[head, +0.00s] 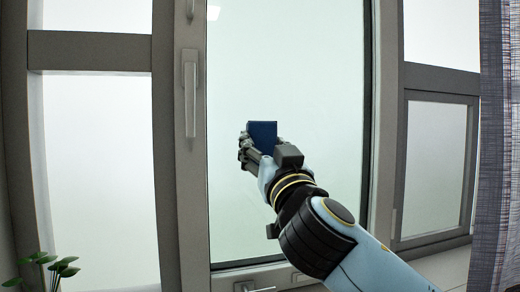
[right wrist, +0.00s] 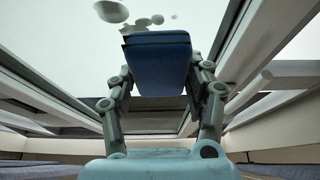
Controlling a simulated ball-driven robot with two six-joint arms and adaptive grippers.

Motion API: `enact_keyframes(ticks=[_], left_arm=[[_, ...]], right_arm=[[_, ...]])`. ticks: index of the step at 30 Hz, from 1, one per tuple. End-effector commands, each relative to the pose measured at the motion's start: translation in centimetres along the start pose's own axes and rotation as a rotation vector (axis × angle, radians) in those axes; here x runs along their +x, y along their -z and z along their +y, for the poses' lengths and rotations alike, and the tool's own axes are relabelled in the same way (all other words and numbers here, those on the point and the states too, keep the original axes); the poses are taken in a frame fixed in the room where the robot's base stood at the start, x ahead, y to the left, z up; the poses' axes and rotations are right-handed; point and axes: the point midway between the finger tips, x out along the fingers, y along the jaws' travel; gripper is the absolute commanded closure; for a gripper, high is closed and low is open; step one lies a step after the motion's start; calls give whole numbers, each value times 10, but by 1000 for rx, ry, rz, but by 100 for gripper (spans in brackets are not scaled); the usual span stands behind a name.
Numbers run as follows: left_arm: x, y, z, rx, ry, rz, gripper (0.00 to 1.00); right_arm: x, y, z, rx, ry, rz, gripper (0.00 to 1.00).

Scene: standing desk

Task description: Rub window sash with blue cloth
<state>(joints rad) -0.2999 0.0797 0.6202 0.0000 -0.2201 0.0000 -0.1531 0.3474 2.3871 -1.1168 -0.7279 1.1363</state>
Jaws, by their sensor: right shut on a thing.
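The blue cloth (head: 262,136) is a dark blue, folded, block-like pad in the middle of the head view. It also fills the upper middle of the right wrist view (right wrist: 158,62). My right gripper (head: 258,147) is shut on it, with one finger on each side in the wrist view. The window sash (head: 185,215) is a grey frame around a tall pane of frosted-looking glass (head: 285,70). The cloth appears in front of this pane; I cannot tell whether it touches the glass. My left gripper is not in view.
A window handle (head: 190,95) stands out on the sash's left upright. Another handle (head: 255,287) is at the bottom edge. A green plant (head: 45,265) is at the lower left, and a grey curtain (head: 496,150) hangs at the right. Side panes flank the middle one.

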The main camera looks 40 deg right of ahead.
Motion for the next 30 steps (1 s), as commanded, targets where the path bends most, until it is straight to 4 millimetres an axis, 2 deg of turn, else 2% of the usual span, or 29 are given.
enact_keyframes(ticks=[12, 22, 30], left_arm=[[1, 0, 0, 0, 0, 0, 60], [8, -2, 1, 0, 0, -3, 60], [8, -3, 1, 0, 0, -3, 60]], right_arm=[[-4, 2, 0, -1, 0, 0, 74], [-29, 11, 0, 1, 0, 0, 74], [-31, 13, 0, -1, 0, 0, 74]])
